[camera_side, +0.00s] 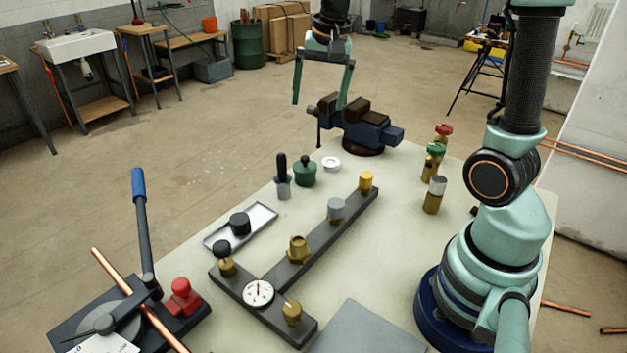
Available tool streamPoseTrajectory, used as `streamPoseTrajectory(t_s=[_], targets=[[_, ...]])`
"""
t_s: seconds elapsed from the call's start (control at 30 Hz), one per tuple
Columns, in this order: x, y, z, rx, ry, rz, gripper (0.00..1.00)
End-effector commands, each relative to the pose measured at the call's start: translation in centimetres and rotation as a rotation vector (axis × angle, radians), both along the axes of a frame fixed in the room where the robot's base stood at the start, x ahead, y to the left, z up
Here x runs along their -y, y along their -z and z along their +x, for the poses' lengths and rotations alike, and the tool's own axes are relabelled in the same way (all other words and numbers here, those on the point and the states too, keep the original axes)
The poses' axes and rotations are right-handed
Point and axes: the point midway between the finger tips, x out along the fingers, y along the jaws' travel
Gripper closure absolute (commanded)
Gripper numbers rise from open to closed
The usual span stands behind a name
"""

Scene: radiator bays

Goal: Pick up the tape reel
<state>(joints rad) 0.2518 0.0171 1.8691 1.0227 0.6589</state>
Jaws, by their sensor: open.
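A small white ring that looks like the tape reel (331,163) lies flat on the pale bench top, near its far edge. It stands just right of a dark green lidded pot (305,171) and left of the vise. The gripper is well apart from the reel.
A blue vise (362,126) stands close right of the reel. A black-handled tool (283,178) stands left of the pot. A dark T-shaped manifold (325,238) with brass fittings fills the middle. Brass valves (433,160) stand at right. A metal tray (262,218) holds a black piece.

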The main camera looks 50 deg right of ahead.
Motion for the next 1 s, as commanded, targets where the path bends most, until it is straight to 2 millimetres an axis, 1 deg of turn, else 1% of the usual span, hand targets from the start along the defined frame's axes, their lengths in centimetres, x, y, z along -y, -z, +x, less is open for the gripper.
streamPoseTrajectory(t_s=[0.03,0.17,0.2,0.4,0.5,0.63,0.77,1.0], targets=[[1.4,1.0,0.9,-0.024,0.078,0.019,0.01],[4.6,3.3,2.8,-0.071,0.277,0.061,0.01],[5.5,4.1,3.3,-0.086,0.339,0.072,0.01],[10.2,8.5,4.9,-0.150,0.620,0.121,0.01],[11.7,10.2,5.1,-0.170,0.721,0.135,0.01],[12.8,11.5,5.2,-0.186,0.796,0.144,0.01],[13.1,12.6,5.2,-0.192,0.817,0.147,0.01],[13.0,16.5,5.1,-0.193,0.815,0.147,0.01]])
